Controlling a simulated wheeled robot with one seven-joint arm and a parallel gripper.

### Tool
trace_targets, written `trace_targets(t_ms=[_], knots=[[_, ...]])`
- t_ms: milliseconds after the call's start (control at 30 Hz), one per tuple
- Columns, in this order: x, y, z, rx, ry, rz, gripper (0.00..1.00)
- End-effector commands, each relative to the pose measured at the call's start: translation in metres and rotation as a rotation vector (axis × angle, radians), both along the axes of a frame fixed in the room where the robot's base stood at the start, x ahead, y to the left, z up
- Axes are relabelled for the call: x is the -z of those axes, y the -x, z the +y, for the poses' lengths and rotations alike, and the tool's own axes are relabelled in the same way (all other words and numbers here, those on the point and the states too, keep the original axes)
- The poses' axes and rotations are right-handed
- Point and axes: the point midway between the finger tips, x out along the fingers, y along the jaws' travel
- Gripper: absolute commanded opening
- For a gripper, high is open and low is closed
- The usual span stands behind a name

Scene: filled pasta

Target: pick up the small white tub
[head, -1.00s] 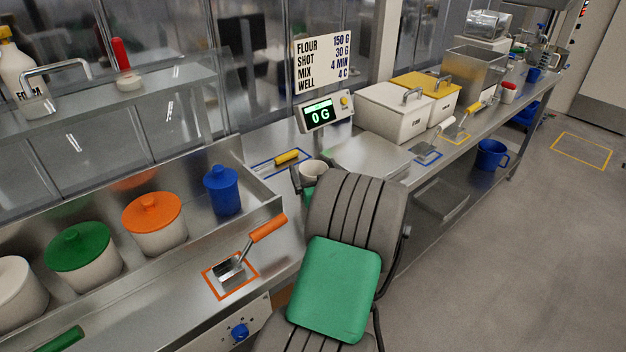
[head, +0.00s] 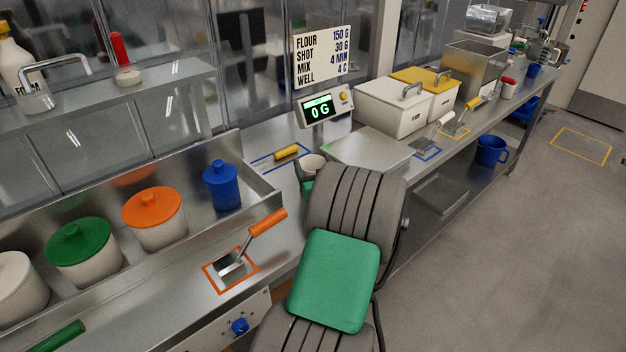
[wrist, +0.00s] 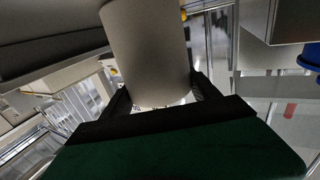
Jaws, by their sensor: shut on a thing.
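The small white tub (head: 313,161) shows in the head view just beyond my arm, above the steel counter in front of the scale. In the wrist view the tub (wrist: 147,55) fills the upper middle as a pale, plain-sided cylinder between the two dark fingers. My gripper (wrist: 160,98) is shut on the tub. In the head view my gripper (head: 306,178) is mostly hidden behind my dark ribbed arm, with one finger showing at the tub's left side. Whether the tub's base touches the counter is hidden.
The scale (head: 325,108) reads 0 G, with its steel platform (head: 370,150) to the right of the tub. A yellow-handled tool (head: 287,152) lies left of it. An orange-handled scoop (head: 250,242) lies nearer. Lidded white bins (head: 393,108) stand behind the platform.

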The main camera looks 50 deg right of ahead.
Motion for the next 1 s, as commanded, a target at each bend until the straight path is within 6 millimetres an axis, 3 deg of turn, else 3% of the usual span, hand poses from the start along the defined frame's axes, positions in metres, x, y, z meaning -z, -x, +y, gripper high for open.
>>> trace_targets(t_ms=[267, 633, 767, 1000], knots=[[0.000, 0.000, 0.000, 0.000, 0.000, 0.000, 0.12], [-0.009, 0.000, 0.000, 0.000, 0.005, 0.000, 0.12], [-0.031, -0.001, 0.000, -0.001, 0.009, -0.002, 0.12], [-0.095, 0.053, 0.014, 0.007, 0.011, -0.001, 0.12]])
